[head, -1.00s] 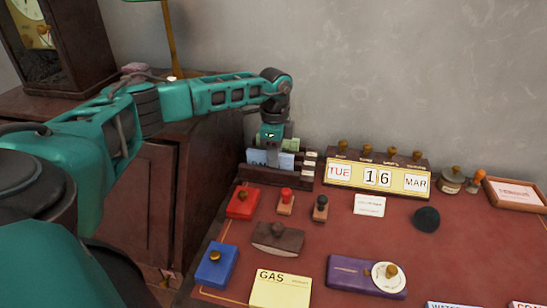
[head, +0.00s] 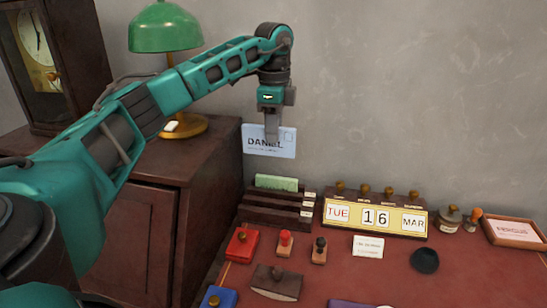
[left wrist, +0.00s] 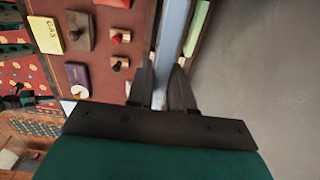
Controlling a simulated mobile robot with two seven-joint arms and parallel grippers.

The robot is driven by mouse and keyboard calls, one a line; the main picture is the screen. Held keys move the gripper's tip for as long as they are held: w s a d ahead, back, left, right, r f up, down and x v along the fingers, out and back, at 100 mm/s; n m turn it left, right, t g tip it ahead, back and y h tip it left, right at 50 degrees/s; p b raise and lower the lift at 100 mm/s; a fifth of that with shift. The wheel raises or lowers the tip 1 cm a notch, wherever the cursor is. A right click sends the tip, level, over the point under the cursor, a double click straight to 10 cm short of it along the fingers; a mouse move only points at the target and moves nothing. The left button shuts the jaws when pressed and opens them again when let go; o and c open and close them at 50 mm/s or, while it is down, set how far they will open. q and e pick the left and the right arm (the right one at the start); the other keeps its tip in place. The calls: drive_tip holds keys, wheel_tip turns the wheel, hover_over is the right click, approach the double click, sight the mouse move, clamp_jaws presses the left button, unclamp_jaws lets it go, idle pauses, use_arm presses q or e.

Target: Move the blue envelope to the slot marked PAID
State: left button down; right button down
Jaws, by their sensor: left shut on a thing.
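My left gripper (head: 271,137) is shut on the top edge of a light blue envelope (head: 257,148), which reads DANIEL. The envelope hangs upright in the air above the dark wooden letter rack (head: 262,219), clear of it. In the left wrist view the blue envelope (left wrist: 174,35) shows edge-on between the fingers (left wrist: 161,98). The rack has several tiers with small white labels (head: 307,204) at the right end, too small to read. A green envelope (head: 276,183) stands in its rear part. My right gripper is not in view.
A TUE 16 MAR calendar (head: 376,216) stands right of the rack. Red (head: 284,245) and black (head: 319,250) stamps, a red box (head: 242,244) and a blotter (head: 277,281) lie in front. A green lamp (head: 165,35) and clock stand on the cabinet at left.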

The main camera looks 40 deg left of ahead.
sight(278, 148)
use_arm(q)
drive_tip(key=w+f, duration=0.1)
drive_tip(key=f, duration=0.5)
drive_tip(key=w+a+f+b, duration=0.1)
drive_tip(key=f, duration=0.6)
drive_tip(key=w+f+b, duration=0.1)
drive_tip(key=f, duration=0.5)
drive_tip(key=shift+w+a+f, duration=0.25)
drive_tip(key=shift+a, duration=0.1)
drive_tip(key=shift+f, duration=0.2)
drive_tip(key=c, duration=1.3)
unclamp_jaws()
drive_tip(key=shift+r, duration=0.1)
wheel_tip(278, 148, up, 12)
drive_tip(key=shift+r+p, duration=0.15)
drive_tip(key=shift+p, duration=0.5)
